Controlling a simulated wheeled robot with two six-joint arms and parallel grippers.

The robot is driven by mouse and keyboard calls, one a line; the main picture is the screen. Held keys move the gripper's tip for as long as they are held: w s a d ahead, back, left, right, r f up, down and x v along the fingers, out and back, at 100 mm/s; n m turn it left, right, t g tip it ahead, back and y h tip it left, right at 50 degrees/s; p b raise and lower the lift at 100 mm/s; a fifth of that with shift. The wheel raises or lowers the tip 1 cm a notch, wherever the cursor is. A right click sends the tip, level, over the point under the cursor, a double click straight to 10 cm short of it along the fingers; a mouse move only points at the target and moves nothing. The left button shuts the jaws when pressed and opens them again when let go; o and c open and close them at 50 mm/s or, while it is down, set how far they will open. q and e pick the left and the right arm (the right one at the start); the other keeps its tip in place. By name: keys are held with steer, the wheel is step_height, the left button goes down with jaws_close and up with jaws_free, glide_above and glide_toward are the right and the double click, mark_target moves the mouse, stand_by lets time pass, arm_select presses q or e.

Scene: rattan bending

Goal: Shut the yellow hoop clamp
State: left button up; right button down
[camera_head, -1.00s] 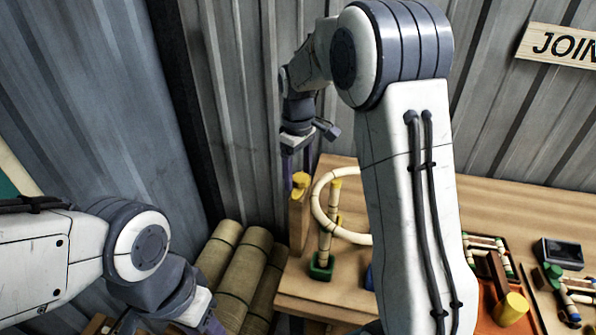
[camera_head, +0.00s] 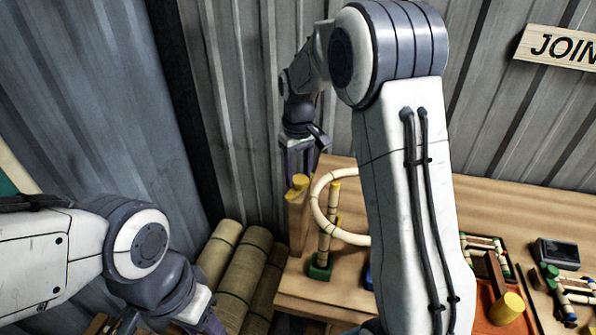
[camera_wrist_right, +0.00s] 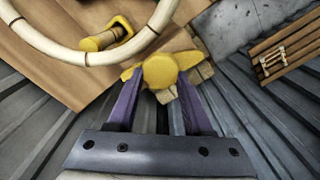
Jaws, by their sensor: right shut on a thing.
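The yellow hoop clamp (camera_head: 299,182) sits on top of a wooden post (camera_head: 297,215) at the table's left end. In the right wrist view, its round yellow head (camera_wrist_right: 160,70), with side wings, lies between the purple fingers of my right gripper (camera_wrist_right: 160,98). That gripper (camera_head: 298,165) is shut on the clamp, reaching it from above and behind in the head view. The pale rattan hoop (camera_head: 317,205) stands beside the post, and part of it is hidden by my right arm. My left gripper (camera_head: 203,322) is at the bottom edge, and its fingertips are not clear.
A bamboo upright (camera_head: 324,235) on a green base stands by the hoop. Rolled mats (camera_head: 245,265) lie left of the table (camera_head: 480,205). A yellow cylinder (camera_head: 507,308) and a tray of rattan pieces are at the right. A corrugated wall is close behind my right gripper.

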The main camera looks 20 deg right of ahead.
steer(key=m, duration=0.3)
steer(key=shift+w+d+r+m+p, duration=0.1)
steer(key=shift+r+m+p, duration=0.05)
steer(key=shift+m+p, duration=0.2)
steer(key=m, duration=0.3)
steer(key=shift+d+m+p, duration=0.15)
steer(key=shift+m+p, duration=0.1)
steer(key=shift+p, duration=0.15)
steer(key=m, duration=0.6)
steer(key=shift+d+p, duration=0.15)
steer(key=shift+p, duration=0.25)
steer(key=shift+m, duration=0.4)
steer(key=shift+c, duration=1.5)
jaws_free()
steer(key=shift+s, duration=0.2)
